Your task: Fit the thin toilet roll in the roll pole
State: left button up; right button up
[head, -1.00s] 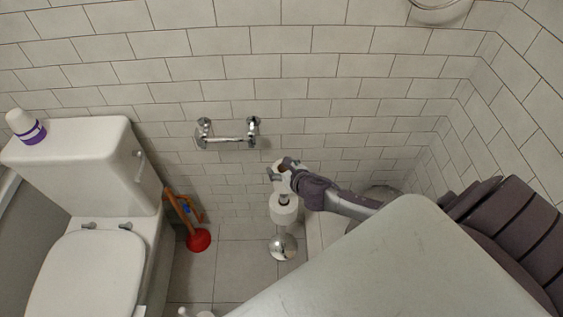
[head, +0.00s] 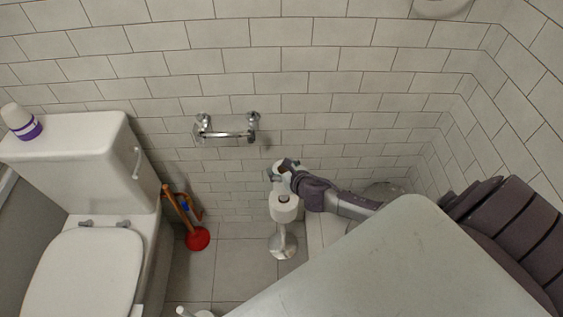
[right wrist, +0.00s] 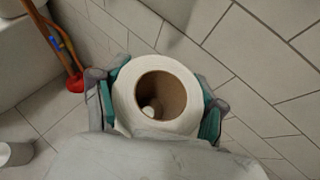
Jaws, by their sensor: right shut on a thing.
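My right gripper (head: 282,174) is shut on a white toilet roll (right wrist: 127,88) with a brown cardboard core, its fingers on opposite sides in the right wrist view (right wrist: 158,112). The roll's open end faces that camera. A small pale round thing shows inside the core; it looks like the pole's top, but I cannot tell how far in it is. In the head view the roll pole (head: 283,248) has a shiny round base on the floor. Another white roll (head: 284,211) sits on it, just below my gripper. My left gripper is not in view.
A chrome wall holder (head: 227,134) is above and left of the pole. A red plunger (head: 198,239) leans by the toilet (head: 85,270) at left. A pale grey surface (head: 390,270) covers the lower right. Tiled floor lies between plunger and pole.

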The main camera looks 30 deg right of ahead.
jog(key=shift+f+b, duration=1.2)
jog(key=shift+f, duration=0.35)
jog(key=shift+f, duration=0.1)
jog(key=shift+f+b, duration=0.4)
jog(key=shift+f, duration=0.05)
jog(key=shift+f+b, duration=0.35)
jog(key=shift+f, duration=0.05)
jog(key=shift+f, duration=0.3)
jog(key=shift+f+b, duration=0.25)
jog(key=shift+b, duration=0.2)
jog(key=shift+f, duration=0.1)
